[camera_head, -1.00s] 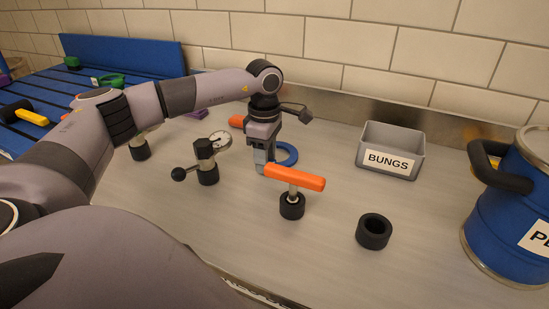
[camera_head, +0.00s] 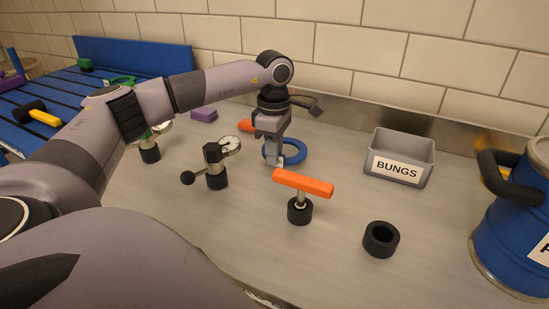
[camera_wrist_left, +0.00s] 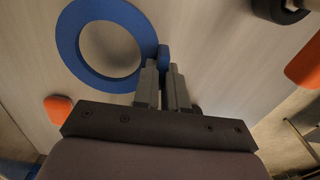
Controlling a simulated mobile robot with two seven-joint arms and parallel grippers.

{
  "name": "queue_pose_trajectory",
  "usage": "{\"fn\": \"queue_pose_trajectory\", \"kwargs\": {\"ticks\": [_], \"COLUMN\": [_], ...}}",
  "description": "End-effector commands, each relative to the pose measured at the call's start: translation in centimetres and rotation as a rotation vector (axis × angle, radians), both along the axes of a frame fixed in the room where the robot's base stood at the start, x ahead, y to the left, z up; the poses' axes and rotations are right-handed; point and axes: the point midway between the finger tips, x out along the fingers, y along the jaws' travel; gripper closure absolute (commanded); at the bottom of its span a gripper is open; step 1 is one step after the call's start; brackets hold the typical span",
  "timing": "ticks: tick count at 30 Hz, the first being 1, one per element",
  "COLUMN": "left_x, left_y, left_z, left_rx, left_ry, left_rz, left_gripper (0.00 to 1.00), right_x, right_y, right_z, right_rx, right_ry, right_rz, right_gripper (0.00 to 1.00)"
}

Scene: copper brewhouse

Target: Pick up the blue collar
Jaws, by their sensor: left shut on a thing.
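The blue collar (camera_head: 297,157) is a flat ring behind the orange-handled valve in the head view, partly hidden by my left gripper (camera_head: 274,160). In the left wrist view, the collar (camera_wrist_left: 70,45) shows as a wide ring to the left of the fingertips. My left gripper (camera_wrist_left: 164,72) is shut on the collar's near edge, with blue showing between the fingertips. The collar seems to be slightly above the worktop, but the gap is hard to judge. My right gripper is in neither view.
The orange-handled valve (camera_head: 303,184) stands just in front of the collar. A gauge fitting (camera_head: 216,165) is to the left. A grey BUNGS bin (camera_head: 399,158), a black ring (camera_head: 381,239) and a blue keg (camera_head: 515,235) are to the right. Worktop between collar and bin is clear.

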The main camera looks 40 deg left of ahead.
Motion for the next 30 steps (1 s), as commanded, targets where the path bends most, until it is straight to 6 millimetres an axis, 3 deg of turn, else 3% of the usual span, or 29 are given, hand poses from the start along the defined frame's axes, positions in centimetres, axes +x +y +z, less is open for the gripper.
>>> {"fn": "queue_pose_trajectory", "kwargs": {"ticks": [15,21,30], "left_x": [0.1,0.0,0.0], "left_y": [-0.1,0.0,0.0], "left_z": [13.2,16.1,17.2], "left_rx": [-0.001,0.0,0.0], "left_ry": [-0.004,-0.001,0.0], "left_rz": [-0.002,0.0,-0.001], "left_gripper": [1.0,1.0,1.0], "right_x": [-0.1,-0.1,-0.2], "right_y": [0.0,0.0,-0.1], "right_z": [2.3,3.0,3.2], "right_rx": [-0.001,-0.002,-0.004], "right_ry": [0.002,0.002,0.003], "right_rz": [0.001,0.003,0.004], "right_gripper": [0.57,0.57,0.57]}}
